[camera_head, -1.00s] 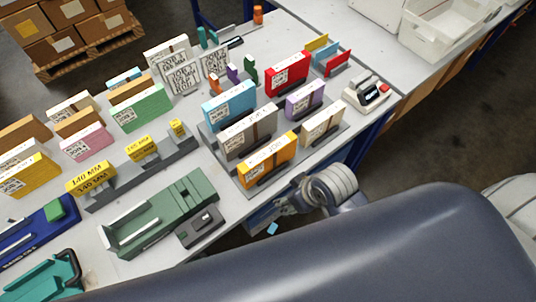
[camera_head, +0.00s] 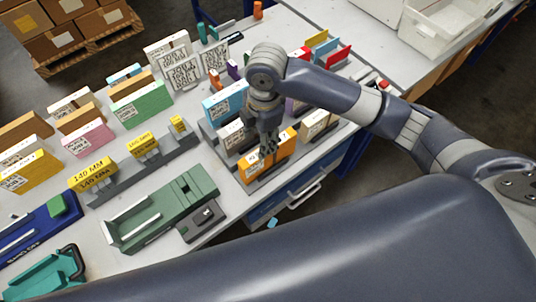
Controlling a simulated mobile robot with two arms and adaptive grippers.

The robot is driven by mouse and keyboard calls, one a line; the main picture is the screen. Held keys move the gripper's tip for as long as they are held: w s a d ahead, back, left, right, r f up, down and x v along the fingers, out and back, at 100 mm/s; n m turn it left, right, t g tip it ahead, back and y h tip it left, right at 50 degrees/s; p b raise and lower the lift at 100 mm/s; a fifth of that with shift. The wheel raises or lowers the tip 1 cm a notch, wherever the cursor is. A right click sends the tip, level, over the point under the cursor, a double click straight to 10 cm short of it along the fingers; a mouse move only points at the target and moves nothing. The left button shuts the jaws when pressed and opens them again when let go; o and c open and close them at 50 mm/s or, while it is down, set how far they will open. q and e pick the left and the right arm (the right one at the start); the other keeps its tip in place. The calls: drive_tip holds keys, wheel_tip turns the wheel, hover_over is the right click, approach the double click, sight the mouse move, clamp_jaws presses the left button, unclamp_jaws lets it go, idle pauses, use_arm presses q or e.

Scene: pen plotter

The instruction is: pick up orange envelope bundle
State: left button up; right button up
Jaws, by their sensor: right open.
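The orange envelope bundle (camera_head: 256,173) stands upright in the front slot of a grey rack on the table, with a white label on its left face. My right gripper (camera_head: 269,147) points down over the bundle's top edge, near its middle, and hides part of it. The gripper is open; I cannot tell whether its fingers reach either side of the bundle. My left gripper is not in view.
A grey bundle (camera_head: 230,135) and a blue bundle (camera_head: 222,105) stand behind the orange one. A cream bundle (camera_head: 314,124) stands to its right. A green tray (camera_head: 160,215) lies at the left front. A blue drawer unit (camera_head: 300,190) is below the table edge.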

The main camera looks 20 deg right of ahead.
drive_tip(key=shift+w+d+r+n+h, duration=0.2)
drive_tip(key=shift+w+d+r, duration=0.15)
drive_tip(key=shift+d, duration=0.2)
drive_tip(key=shift+w+d+r+n+h, duration=0.1)
drive_tip(key=shift+w+d+r+h, duration=0.1)
drive_tip(key=shift+w+d+r, duration=0.25)
drive_tip(key=shift+s+d+f, duration=0.1)
drive_tip(key=shift+d+f, duration=0.15)
drive_tip(key=shift+f, duration=0.05)
drive_tip(key=p, duration=0.1)
hover_over(268, 156)
drive_tip(key=w, duration=0.2)
drive_tip(key=f, duration=0.5)
drive_tip(key=shift+d, duration=0.3)
drive_tip(key=shift+f+p, duration=0.3)
drive_tip(key=shift+f, duration=0.05)
wheel_tip(268, 156, down, 4)
drive_tip(key=shift+s+r+p, duration=0.1)
drive_tip(key=shift+r+p, duration=0.1)
drive_tip(key=shift+p, duration=0.45)
drive_tip(key=shift+f, duration=0.45)
clamp_jaws()
